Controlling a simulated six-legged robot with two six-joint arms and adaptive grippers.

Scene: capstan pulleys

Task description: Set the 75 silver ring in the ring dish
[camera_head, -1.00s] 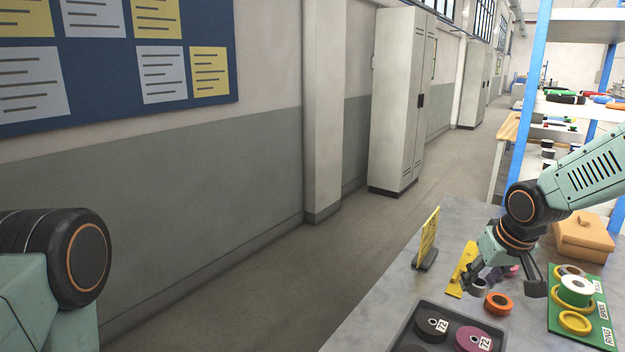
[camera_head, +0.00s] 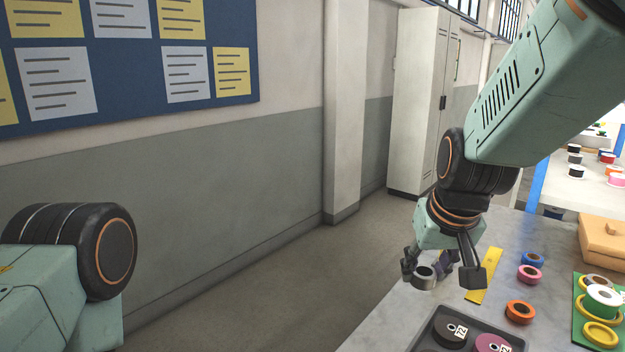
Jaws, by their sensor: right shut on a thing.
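My right gripper (camera_head: 444,277) is shut on a silver ring (camera_head: 424,278) and holds it by the left fingertip, near the table's left edge. No number is readable on this ring. The green board (camera_head: 579,318) at the right edge carries yellow round dishes. The front yellow dish (camera_head: 600,335) looks empty; the label strip beside it is cut off by the frame. A white-and-green spool (camera_head: 602,299) stands in the dish behind it. My left arm shows at the left, but its gripper is out of view.
A dark tray (camera_head: 428,331) with black and purple rings marked 72 is at the front. Orange (camera_head: 520,311), pink (camera_head: 530,274) and blue (camera_head: 533,260) rings and a yellow strip (camera_head: 484,277) lie on the table. A tan box (camera_head: 603,238) stands behind the board.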

